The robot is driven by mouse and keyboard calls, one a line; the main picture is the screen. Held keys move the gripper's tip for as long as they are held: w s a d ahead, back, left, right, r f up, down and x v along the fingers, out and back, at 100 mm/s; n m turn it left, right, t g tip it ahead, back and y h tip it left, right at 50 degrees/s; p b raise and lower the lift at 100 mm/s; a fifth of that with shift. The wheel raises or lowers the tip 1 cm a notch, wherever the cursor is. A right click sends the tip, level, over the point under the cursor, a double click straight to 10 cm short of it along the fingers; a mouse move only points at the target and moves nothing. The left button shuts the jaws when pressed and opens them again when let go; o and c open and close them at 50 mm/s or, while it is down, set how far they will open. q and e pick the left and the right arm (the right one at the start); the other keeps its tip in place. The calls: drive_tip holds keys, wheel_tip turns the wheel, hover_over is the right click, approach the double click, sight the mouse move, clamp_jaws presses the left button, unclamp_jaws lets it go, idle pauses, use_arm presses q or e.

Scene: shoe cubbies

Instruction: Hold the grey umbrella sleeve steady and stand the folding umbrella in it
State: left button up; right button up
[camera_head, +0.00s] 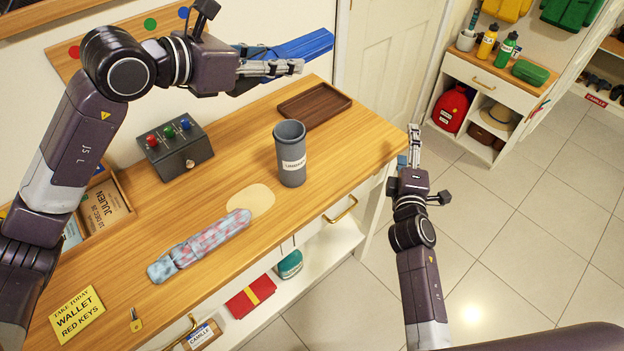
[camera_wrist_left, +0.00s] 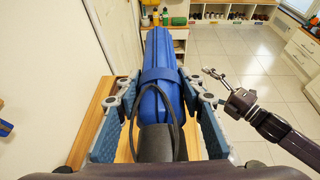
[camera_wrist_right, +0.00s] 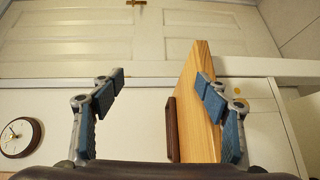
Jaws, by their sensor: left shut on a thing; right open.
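The grey umbrella sleeve (camera_head: 291,160), a tall open cup with a white label, stands upright on the wooden counter. My right gripper (camera_head: 414,140) is open and empty at the counter's right end, apart from the sleeve. The right wrist view shows its spread fingers (camera_wrist_right: 160,85).
A brown tray (camera_head: 314,107) lies behind the sleeve. A dark box with coloured knobs (camera_head: 176,150) stands to the left. The counter around the sleeve is mostly clear.

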drive_tip(key=s+a+r+m+t+y, duration=0.1)
drive_tip(key=a+r, duration=0.3)
use_arm(q)
drive_tip(key=shift+s+r, duration=0.1)
drive_tip(key=shift+r, duration=0.05)
use_arm(e)
drive_tip(key=m+y, duration=0.9)
drive_tip(key=m, duration=0.1)
approach(286, 135)
drive_tip(key=shift+g, duration=0.3)
drive_tip(key=x, duration=0.7)
drive_tip(key=shift+w+r, duration=0.1)
drive_tip(key=shift+r, duration=0.2)
drive_tip(key=shift+c, duration=0.7)
drive_tip(key=c, duration=1.1)
use_arm(q)
wheel_tip(286, 135, down, 13)
